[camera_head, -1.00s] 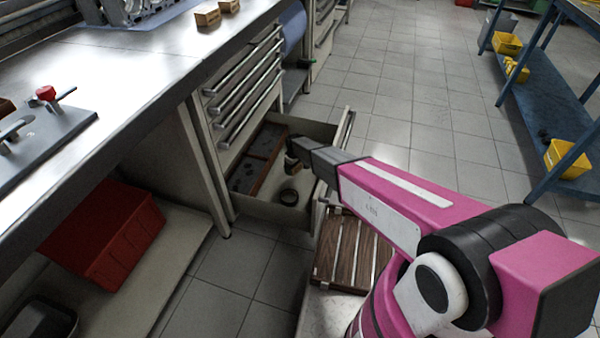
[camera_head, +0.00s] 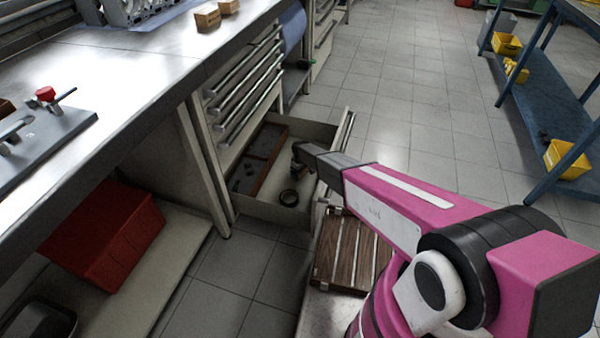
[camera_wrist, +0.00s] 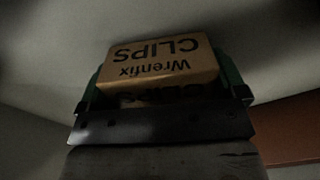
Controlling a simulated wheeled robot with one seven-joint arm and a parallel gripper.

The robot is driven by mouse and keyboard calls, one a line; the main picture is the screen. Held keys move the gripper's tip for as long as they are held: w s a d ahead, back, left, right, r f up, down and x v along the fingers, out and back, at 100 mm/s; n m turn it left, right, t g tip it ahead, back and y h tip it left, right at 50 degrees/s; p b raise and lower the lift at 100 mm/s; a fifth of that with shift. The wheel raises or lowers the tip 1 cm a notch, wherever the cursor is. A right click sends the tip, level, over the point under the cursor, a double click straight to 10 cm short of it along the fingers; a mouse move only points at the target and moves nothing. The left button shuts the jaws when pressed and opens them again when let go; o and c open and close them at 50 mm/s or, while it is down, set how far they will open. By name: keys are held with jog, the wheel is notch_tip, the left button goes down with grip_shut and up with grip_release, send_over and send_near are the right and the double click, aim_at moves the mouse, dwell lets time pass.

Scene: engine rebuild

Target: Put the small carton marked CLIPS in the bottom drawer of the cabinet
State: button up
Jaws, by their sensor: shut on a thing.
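The carton marked CLIPS (camera_wrist: 160,65) is brown cardboard with dark print reading "Wrenfix CLIPS", upside down in the wrist view. My gripper (camera_wrist: 165,92) is shut on it, with green-edged fingers at both sides. The bottom drawer (camera_head: 268,208) of the cabinet (camera_head: 200,135) is pulled open. In the head view my gripper (camera_head: 298,158) is inside the drawer's outline, and the carton cannot be made out there. In the wrist view pale surfaces surround the carton; whether it touches the drawer floor I cannot tell.
Two small cartons (camera_head: 208,17) stand on the bench above. A slatted wooden piece (camera_head: 345,255) lies in front of the drawer. A red bin (camera_head: 105,235) sits under the bench.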

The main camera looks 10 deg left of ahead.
jog(key=shift+f, duration=0.1)
jog(key=o, duration=0.9)
jog(key=shift+c, duration=0.2)
notch_tip(320, 180, up, 12)
jog(key=shift+r, duration=0.2)
